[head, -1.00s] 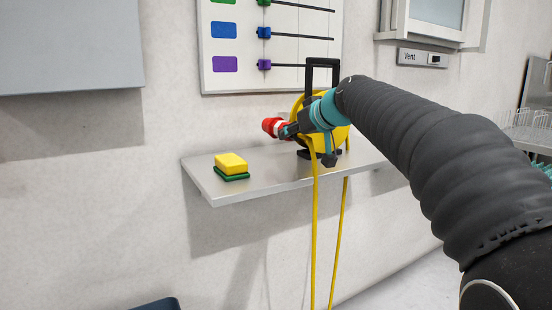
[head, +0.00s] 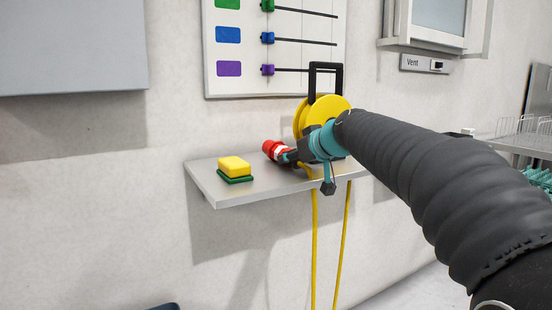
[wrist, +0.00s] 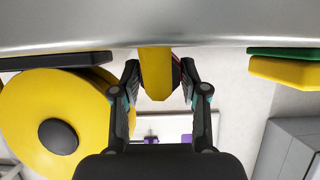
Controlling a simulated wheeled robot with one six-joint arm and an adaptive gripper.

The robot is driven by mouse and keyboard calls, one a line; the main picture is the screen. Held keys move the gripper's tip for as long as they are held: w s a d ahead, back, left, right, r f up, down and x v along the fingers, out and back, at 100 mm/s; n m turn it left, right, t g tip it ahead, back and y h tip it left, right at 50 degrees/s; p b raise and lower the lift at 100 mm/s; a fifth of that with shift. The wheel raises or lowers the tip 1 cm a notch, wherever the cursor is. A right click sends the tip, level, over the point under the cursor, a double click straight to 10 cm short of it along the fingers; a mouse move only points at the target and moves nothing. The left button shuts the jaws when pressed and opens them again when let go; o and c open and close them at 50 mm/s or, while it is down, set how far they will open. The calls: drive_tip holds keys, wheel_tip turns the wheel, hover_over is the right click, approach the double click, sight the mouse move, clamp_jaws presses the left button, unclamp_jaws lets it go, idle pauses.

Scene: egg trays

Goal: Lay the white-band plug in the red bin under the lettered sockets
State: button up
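The plug (head: 270,148) is red with a white band near its back end. It sticks out to the left from my gripper (head: 289,157), low over the shelf; I cannot tell whether it touches the shelf. In the wrist view a yellow piece (wrist: 155,75), apparently the plug's body or cable end, sits between my two fingers, which close around it. A yellow cable (head: 314,245) hangs below the shelf. The yellow reel (head: 301,119) stands behind my gripper, partly hidden by it. The red bin and the lettered sockets are not in view.
The metal shelf (head: 222,196) carries a yellow and green sponge (head: 235,166) left of the plug. A board with coloured sliders (head: 228,51) hangs above. A grey panel (head: 70,45) is at upper left, and a vent switch (head: 424,64) at upper right. A dark blue edge (head: 165,307) shows at bottom.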

drive_tip(key=shift+o, duration=0.9)
drive_tip(key=shift+r, duration=0.2)
drive_tip(key=v, duration=1.2)
drive_tip(key=shift+b, duration=0.3)
drive_tip(key=shift+f, duration=0.1)
